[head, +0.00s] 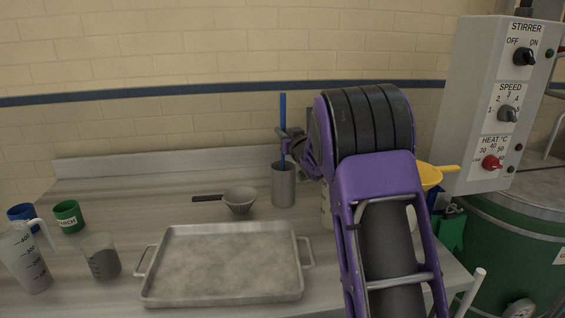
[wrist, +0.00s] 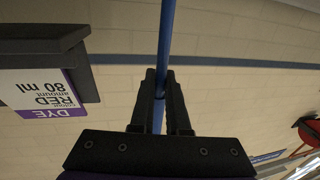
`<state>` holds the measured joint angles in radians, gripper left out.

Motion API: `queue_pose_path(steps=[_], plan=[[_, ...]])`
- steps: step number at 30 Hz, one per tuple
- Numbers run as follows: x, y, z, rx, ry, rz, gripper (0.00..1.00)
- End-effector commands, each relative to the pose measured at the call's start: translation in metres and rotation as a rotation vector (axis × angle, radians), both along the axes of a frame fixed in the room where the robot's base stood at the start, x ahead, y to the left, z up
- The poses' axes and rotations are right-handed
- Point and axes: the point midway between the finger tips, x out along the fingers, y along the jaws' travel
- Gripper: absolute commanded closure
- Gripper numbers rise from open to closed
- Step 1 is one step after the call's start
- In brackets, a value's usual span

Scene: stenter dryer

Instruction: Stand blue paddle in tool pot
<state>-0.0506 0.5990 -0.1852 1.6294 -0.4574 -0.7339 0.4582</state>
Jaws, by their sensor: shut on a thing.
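The blue paddle (head: 283,111) is upright, its shaft held between the fingers of my gripper (head: 287,140). The wrist view shows the blue shaft (wrist: 167,35) running between the two black fingers (wrist: 160,88), which are shut on it. The grey metal tool pot (head: 283,187) stands on the bench directly below. The paddle's lower part reaches the pot's mouth in the head view; its bottom end is hidden, and I cannot tell how deep it sits.
Green (head: 68,217) and blue (head: 20,213) cups, a beaker (head: 101,257) and a jug (head: 24,262) stand left. A yellow funnel (head: 429,177) and the stirrer control box (head: 497,100) are right. A dye sign (wrist: 45,85) shows in the wrist view.

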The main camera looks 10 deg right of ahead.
Motion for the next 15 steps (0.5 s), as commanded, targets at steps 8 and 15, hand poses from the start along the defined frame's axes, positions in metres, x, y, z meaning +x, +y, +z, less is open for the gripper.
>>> queue_pose_path(steps=[8,15], plan=[[0.0,0.0,-0.027,0.0,0.002,0.0,1.0],[0.0,0.0,-0.051,0.0,-0.001,0.0,1.0]])
